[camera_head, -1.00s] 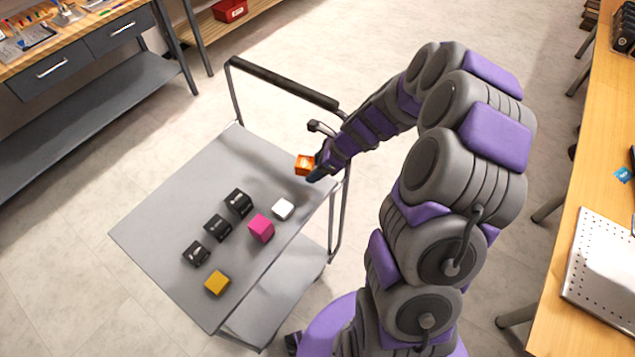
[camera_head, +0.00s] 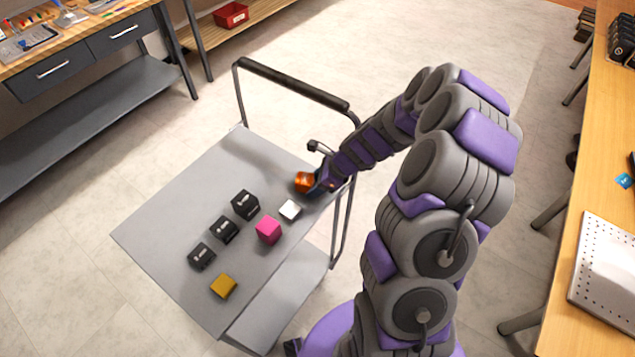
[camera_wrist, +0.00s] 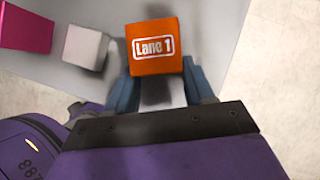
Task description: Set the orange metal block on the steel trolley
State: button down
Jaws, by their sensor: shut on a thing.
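The orange metal block (camera_head: 303,182) is at the far right part of the steel trolley's (camera_head: 165,215) grey top. My gripper (camera_head: 316,185) is shut on it from the right. In the wrist view, the orange block (camera_wrist: 155,47) shows a white "Lane 1" label and sits between the two blue-grey fingertips (camera_wrist: 160,85). The block is low over the trolley top; I cannot tell whether its underside touches the surface.
On the trolley top are a white block (camera_head: 290,210) close to the orange one, a pink block (camera_head: 268,230), a yellow block (camera_head: 223,286) and black blocks (camera_head: 245,204). The trolley's black handle (camera_head: 292,84) rises behind. The left part of the top is clear.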

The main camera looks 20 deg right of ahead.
jog(key=shift+s+d+f, duration=0.2)
jog(key=shift+s+f, duration=0.15)
jog(key=shift+f, duration=0.25)
jog(key=shift+c, duration=2.1)
grip_release()
jog(key=shift+s+f, duration=0.1)
jog(key=shift+f, duration=0.05)
jog(key=shift+r, duration=0.2)
jog(key=w+p+v, duration=0.1)
jog(key=p+v, duration=0.2)
jog(key=v, duration=0.9)
jog(key=s+a+r+n+g+h, duration=0.2)
jog(key=s+a+r+n+g, duration=0.2)
jog(key=s+a+r+n, duration=0.85)
jog(key=s+d+r+n+h, duration=0.1)
jog(key=s+r+n+h, duration=0.1)
jog(key=s+n, duration=0.3)
jog(key=s+d+r+n+g+h, duration=0.1)
jog(key=s+n, duration=0.5)
jog(key=s, duration=0.7)
jog(key=shift+d+r+h+p, duration=0.3)
jog(key=shift+d+r+h, duration=0.1)
jog(key=shift+d+r, duration=0.2)
